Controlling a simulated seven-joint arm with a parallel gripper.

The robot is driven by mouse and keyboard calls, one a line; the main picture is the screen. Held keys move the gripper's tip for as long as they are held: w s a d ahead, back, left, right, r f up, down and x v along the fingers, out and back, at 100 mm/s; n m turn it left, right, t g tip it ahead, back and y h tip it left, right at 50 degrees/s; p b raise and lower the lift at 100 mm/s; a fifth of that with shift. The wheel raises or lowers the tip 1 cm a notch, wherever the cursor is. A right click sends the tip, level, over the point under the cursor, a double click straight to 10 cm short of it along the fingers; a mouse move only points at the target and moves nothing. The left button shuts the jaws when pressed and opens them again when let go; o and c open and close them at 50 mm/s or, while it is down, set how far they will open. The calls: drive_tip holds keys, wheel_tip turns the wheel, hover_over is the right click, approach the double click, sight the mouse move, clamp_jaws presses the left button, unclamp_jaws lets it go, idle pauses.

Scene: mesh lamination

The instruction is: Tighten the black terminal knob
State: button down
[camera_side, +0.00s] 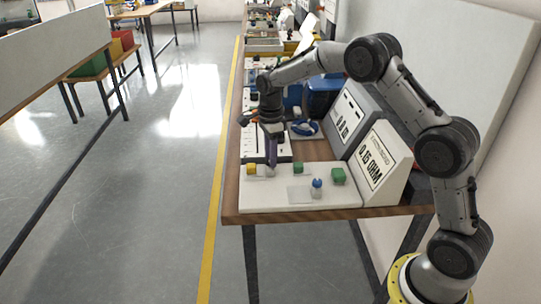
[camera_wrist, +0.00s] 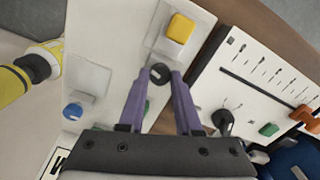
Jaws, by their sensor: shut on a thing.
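The black terminal knob (camera_wrist: 158,72) shows in the wrist view as a small round dark cap between the tips of my two purple fingers. My gripper (camera_wrist: 159,79) is shut on it, one finger on each side. In the side view my gripper (camera_side: 271,163) points straight down at the left part of the white board (camera_side: 275,202), and the fingers hide the knob there. A yellow block (camera_wrist: 180,28) sits beside the knob on the same board. It also shows in the side view (camera_side: 251,169).
A blue knob (camera_side: 317,183) and green blocks (camera_side: 338,176) (camera_side: 298,168) stand on the board. A meter reading 0.15 OHM (camera_side: 378,165) stands to the right, with another meter (camera_side: 347,118) behind it. A slotted panel (camera_wrist: 255,75) with an orange knob (camera_wrist: 305,117) lies close beside the board.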

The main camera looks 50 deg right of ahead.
drive_tip(key=m, duration=0.4)
drive_tip(key=shift+r+m, duration=0.15)
drive_tip(key=shift+m, duration=2.15)
drive_tip(key=c, duration=0.6)
unclamp_jaws()
wheel_tip(320, 180, up, 14)
drive_tip(key=shift+f, duration=0.2)
